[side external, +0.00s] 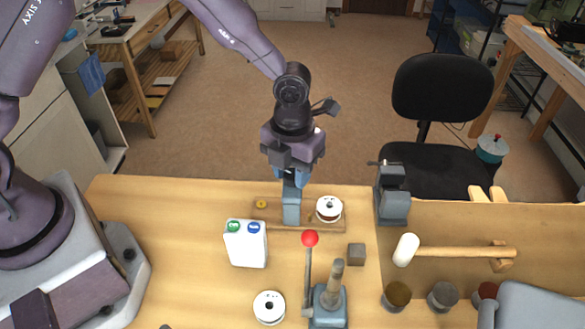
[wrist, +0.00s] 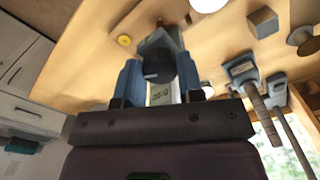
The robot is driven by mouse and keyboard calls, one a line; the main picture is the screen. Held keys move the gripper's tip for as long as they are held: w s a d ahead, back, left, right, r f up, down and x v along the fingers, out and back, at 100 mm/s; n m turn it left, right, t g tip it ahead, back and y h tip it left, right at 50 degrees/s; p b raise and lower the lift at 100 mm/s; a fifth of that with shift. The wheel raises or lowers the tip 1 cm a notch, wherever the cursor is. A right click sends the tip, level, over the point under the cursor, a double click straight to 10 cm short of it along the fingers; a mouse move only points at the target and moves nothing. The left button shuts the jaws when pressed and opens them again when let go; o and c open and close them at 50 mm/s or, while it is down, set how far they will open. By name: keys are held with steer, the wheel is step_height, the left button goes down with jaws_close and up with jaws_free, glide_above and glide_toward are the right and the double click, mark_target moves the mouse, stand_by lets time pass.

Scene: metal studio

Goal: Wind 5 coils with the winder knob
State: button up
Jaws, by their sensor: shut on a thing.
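The winder (side external: 291,212) is a blue-grey post on a wooden base board (side external: 273,222) near the table's far edge. A white spool (side external: 328,207) sits at the right of this board. My gripper (side external: 291,178) points down over the post's top. In the wrist view my gripper (wrist: 160,75) has its two blue fingers on either side of the dark round winder knob (wrist: 158,62) and is shut on it. A small counter display (wrist: 160,95) shows below the knob between the fingers; its digits are too small to read surely. In the side view the fingers largely hide the knob.
A white box (side external: 246,246) with green and blue marks stands in front of the winder. A red-balled lever (side external: 310,239), a grey block (side external: 356,254) and another white spool (side external: 268,307) are nearby. A mallet (side external: 450,252) lies right.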

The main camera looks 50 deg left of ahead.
mark_target(292, 174)
stand_by(0.5)
steer(key=o, duration=0.9)
step_height(292, 174, up, 13)
